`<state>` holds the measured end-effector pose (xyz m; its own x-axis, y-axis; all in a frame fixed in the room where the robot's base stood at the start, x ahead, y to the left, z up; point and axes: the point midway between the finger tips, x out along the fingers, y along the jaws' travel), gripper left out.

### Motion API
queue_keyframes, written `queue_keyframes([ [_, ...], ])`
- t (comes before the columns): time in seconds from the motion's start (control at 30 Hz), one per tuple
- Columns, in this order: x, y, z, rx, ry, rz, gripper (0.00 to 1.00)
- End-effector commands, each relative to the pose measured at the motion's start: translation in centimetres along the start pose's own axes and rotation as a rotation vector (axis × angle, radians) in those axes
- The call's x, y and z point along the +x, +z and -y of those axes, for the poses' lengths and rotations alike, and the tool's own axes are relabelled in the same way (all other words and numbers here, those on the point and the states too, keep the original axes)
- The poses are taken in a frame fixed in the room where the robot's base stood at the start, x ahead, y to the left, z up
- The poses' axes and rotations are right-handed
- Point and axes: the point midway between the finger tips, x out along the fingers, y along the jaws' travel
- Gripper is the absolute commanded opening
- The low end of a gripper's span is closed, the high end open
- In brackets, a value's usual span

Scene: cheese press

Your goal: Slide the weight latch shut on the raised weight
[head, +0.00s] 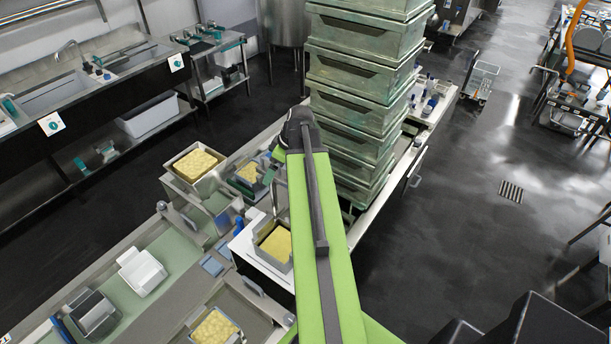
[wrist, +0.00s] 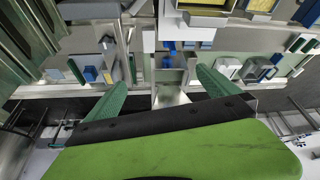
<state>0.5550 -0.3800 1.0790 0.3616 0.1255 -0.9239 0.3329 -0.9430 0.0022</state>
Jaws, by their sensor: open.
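My gripper (wrist: 160,78) shows in the wrist view with its two green ribbed fingers spread wide and nothing held between them. A pale grey upright part (wrist: 170,97) appears in the gap between the fingers, with a small blue piece (wrist: 169,48) above it in the picture; I cannot tell whether either is the weight latch. The raised weight cannot be made out for certain in either view. In the head view my green arm reaches over the bench and hides part of the press area. Yellow cheese in a metal mould (head: 275,243) sits just left of the arm.
A tall stack of green crates (head: 363,72) stands right behind my arm. More cheese moulds (head: 196,164) and a white tub (head: 141,271) are on the benches to the left. A sink counter (head: 90,75) is at the far left. The dark floor (head: 470,230) at right is largely clear.

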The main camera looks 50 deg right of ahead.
Motion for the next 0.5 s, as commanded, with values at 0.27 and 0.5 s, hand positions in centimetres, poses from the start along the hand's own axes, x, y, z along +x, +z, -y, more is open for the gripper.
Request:
queue_keyframes([
  [0.27, -7.4, 11.3, -6.9, 0.223, 0.089, -0.001, 1.00],
  [0.5, -7.2, 11.9, -7.1, 0.232, 0.092, 0.000, 1.00],
])
